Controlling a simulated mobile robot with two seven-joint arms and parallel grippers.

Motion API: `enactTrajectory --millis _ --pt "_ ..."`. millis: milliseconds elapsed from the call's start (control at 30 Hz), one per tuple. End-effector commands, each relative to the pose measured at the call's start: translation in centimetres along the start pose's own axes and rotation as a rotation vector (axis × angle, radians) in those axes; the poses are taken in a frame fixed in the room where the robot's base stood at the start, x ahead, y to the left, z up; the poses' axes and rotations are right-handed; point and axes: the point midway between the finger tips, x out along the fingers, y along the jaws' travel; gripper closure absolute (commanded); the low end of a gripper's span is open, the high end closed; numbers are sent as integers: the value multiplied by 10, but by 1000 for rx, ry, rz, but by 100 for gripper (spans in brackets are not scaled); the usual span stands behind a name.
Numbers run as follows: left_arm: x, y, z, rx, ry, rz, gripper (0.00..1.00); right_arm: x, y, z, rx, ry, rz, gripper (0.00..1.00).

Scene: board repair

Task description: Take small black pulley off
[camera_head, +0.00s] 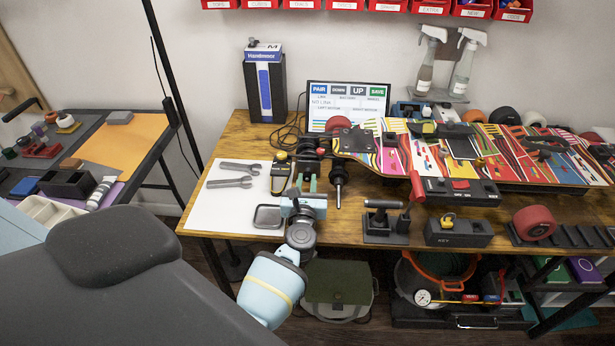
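The small black pulley cannot be told apart with certainty; dark round parts (306,146) sit at the left end of the patterned skateboard (390,150), which lies on the wooden workbench. My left gripper (305,180) reaches up from the front edge of the bench to this left end, its fingers among the dark parts. They are too small and overlapped to show whether they are open or shut, or touching anything. A black shaft-like part (338,178) stands just right of the gripper. My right gripper is not in view.
Two wrenches (234,182) and a small grey tray (268,216) lie on a white mat (205,212) at left. A tool stand (385,228), a key box (458,231) and a red wheel (534,222) line the front right. A screen (346,100) stands behind.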

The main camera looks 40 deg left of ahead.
Motion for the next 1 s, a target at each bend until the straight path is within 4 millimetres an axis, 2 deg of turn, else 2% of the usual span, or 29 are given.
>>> enactTrajectory --millis 533,1000 --pt "-2 0 0 0 0 0 95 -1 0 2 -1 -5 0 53" --pt "-21 0 0 1 0 0 95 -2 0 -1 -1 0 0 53"
